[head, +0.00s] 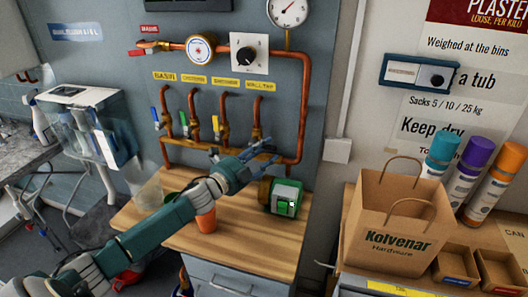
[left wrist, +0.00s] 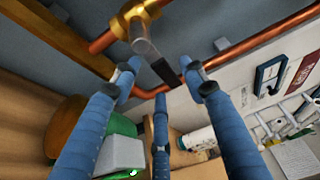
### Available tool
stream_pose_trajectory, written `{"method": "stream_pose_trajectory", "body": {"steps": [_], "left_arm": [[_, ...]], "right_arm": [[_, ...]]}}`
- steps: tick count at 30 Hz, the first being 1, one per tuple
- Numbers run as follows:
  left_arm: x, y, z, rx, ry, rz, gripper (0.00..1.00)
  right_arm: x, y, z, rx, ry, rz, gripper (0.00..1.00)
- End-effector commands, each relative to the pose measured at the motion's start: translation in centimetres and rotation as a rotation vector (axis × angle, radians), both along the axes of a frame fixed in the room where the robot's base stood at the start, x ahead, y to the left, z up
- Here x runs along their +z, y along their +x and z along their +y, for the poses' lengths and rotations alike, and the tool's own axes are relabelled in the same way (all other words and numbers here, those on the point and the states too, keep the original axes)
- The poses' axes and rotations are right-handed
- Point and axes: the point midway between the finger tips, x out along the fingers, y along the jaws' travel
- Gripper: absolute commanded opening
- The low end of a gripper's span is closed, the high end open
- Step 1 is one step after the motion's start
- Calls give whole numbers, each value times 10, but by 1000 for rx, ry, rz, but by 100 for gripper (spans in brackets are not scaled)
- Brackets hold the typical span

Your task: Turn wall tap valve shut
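The wall tap valve (head: 257,132) is the brass valve on the rightmost of the copper drops, under the yellow wall tap label (head: 260,86). In the left wrist view its brass body (left wrist: 136,22) is at the top, and its grey lever with a black grip (left wrist: 163,70) slants down to the right. My left gripper (head: 264,152) is in front of and just below this valve, partly hiding it. In the left wrist view its blue fingers (left wrist: 160,78) are spread, with the lever's end between them; contact cannot be told. My right gripper is out of view.
Valves with blue, green (head: 184,122) and yellow (head: 216,127) handles stand to the left. A copper pipe (head: 304,110) runs down on the right. Below, a wooden top (head: 245,248) holds a green-and-white device (head: 286,197) and an orange cup (head: 206,221). A paper bag (head: 395,225) stands right.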

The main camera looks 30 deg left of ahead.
Motion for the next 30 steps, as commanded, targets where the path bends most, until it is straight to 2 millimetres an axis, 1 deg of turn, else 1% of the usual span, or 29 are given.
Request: {"method": "stream_pose_trajectory", "body": {"steps": [7,11,24,27,30], "left_arm": [[2,-2,0,0,-2,-3,43],[1,-13,2,-1,-2,-2,43],[0,-91,14,0,-3,2,43],[0,-104,16,-1,-2,1,43],[1,-113,18,0,-2,0,43]], "right_arm": [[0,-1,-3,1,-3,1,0],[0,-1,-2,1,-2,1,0],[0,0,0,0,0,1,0],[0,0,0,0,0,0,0],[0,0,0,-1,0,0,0]]}}
